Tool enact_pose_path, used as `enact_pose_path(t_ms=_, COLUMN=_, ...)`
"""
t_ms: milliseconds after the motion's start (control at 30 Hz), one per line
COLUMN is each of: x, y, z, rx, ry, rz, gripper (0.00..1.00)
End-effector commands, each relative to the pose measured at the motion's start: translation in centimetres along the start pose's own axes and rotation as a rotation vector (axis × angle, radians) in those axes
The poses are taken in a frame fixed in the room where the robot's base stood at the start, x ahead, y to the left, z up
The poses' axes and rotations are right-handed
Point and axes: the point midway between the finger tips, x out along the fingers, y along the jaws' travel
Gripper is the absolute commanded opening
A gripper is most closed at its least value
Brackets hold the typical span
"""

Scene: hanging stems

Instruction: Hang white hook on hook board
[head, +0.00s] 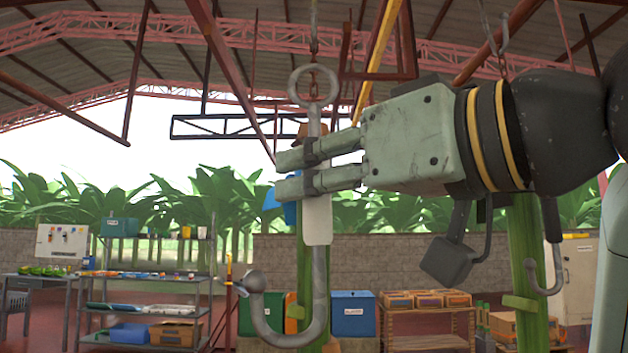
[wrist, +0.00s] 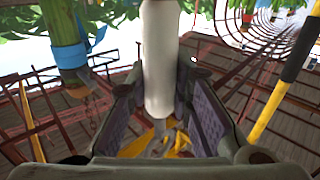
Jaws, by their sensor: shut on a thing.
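The white hook (head: 317,220) is upright, with a ring at its top, a pale flat shank and a grey J-shaped bend ending in a ball tip at the lower left. My gripper (head: 298,174) is shut on its shank, below the ring. In the wrist view, the pale shank (wrist: 159,60) stands between the two fingers. A chain hangs at the ring; I cannot tell whether they are linked. A white board (head: 62,243) with small coloured items, likely the hook board, stands far off at the left, well apart from my gripper.
Green stems hang behind the hook (head: 304,265) and at the right (head: 527,250). A grey shelf rack (head: 150,282), a table (head: 38,280) and a wooden rack with crates (head: 428,318) stand at the back. Red and yellow beams cross overhead.

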Motion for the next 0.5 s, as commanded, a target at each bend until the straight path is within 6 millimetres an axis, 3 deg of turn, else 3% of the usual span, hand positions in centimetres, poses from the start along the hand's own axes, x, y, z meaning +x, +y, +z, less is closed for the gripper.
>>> enact_pose_path(t_ms=500, x=-2.3, y=-2.4, z=-0.1, rx=-0.003, ry=0.001, rz=0.0, gripper=0.0)
